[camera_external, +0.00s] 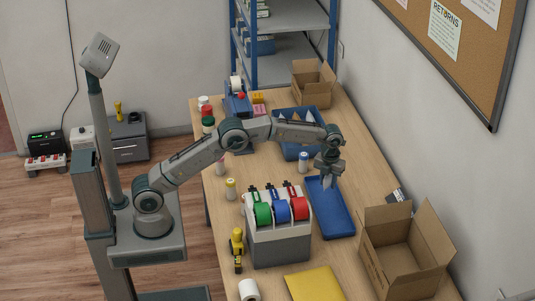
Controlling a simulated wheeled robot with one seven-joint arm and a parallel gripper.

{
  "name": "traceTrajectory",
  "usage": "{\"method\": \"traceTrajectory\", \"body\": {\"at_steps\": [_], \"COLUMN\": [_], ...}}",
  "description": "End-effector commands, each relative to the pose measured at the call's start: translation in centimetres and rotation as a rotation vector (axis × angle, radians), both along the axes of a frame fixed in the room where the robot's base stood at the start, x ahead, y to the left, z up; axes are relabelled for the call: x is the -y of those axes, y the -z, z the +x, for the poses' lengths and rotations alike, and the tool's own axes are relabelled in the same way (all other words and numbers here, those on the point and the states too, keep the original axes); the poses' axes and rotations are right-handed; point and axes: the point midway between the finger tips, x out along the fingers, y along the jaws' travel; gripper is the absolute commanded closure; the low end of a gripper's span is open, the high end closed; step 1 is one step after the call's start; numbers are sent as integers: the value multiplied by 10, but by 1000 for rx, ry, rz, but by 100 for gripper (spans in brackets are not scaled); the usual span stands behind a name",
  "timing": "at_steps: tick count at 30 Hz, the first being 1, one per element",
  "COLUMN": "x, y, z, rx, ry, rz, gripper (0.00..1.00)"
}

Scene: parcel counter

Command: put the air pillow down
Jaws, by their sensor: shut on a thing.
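My gripper (328,172) points down over the far part of a flat blue tray (333,222) on the wooden counter. It is shut on a small pale, see-through thing, which looks like the air pillow (327,184). The pillow hangs below the fingers; its outline is small and partly hidden by them. I cannot tell whether it touches the tray. The rest of the tray looks bare.
A blue bin (283,146) with pale pieces stands behind. A white-capped bottle (303,162) is left of my gripper. A tape dispenser (279,245) is left of the tray, an open carton (400,258) to its right. A yellow envelope (314,284) lies in front.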

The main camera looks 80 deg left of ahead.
Motion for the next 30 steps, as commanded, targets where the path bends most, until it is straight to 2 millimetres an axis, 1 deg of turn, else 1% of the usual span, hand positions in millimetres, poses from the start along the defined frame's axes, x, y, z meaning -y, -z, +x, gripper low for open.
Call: {"method": "traceTrajectory", "body": {"at_steps": [1, 3, 5, 6, 9, 13, 20, 25, 27, 30], "x": [11, 19, 24, 25, 25, 25, 25, 25, 25, 25], "y": [0, 1, 7, 12, 32, 53, 72, 96, 100, 101], "z": [-3, -5, -6, -7, -8, -7, -7, -7, -7, -6], "rx": [-1, -2, -3, -4, -5, -3, -3, -3, -2, 0], "ry": [21, 39, 48, 51, 53, 51, 51, 50, 50, 50], "rz": [1, 1, 1, 1, 2, 1, 1, 1, 1, 0], "gripper": [89, 89, 89, 89, 89, 89, 89, 89, 89, 89]}}
